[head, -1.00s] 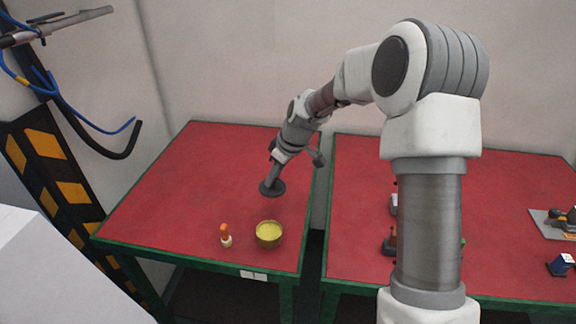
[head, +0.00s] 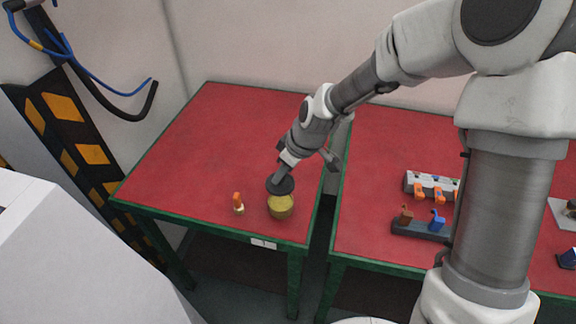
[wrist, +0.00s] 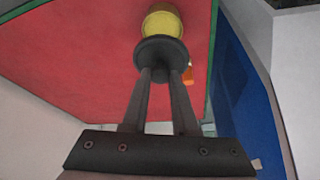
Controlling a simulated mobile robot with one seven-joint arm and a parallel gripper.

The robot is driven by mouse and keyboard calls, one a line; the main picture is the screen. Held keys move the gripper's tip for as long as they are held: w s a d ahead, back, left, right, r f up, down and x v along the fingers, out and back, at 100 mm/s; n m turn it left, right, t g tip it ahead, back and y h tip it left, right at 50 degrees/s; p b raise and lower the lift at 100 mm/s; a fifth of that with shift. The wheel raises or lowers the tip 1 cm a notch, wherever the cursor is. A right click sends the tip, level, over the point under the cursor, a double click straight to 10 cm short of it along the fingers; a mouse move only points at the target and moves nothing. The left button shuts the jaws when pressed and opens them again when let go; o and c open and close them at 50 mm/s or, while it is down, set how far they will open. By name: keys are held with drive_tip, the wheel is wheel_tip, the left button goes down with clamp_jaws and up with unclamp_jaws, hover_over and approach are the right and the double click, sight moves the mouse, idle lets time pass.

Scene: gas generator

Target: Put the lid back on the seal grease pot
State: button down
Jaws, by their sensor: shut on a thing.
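The seal grease pot (head: 281,211) is a brass-coloured round pot near the front edge of the left red table. Its yellow content is partly hidden by the lid. The lid (head: 280,186), a dark round disc with a knob, is held by my gripper (head: 285,174). It is tilted and appears over the pot's back rim; I cannot tell whether they touch. In the wrist view, my fingers (wrist: 160,72) are closed at the dark lid (wrist: 161,51), with the pot (wrist: 163,21) just beyond it.
A small orange-topped item (head: 238,203) stands just left of the pot. The left table (head: 205,135) is otherwise clear. A gap separates it from the right table (head: 375,150), which carries a grey rack (head: 418,230) with coloured pieces.

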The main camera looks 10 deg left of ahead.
sight(286, 185)
drive_tip(key=shift+f+b, duration=2.35)
drive_tip(key=shift+f, duration=0.8)
drive_tip(key=shift+f, duration=0.15)
drive_tip(key=shift+c, duration=0.6)
unclamp_jaws()
drive_tip(key=shift+r+p, duration=2.45)
drive_tip(key=shift+r, duration=1.1)
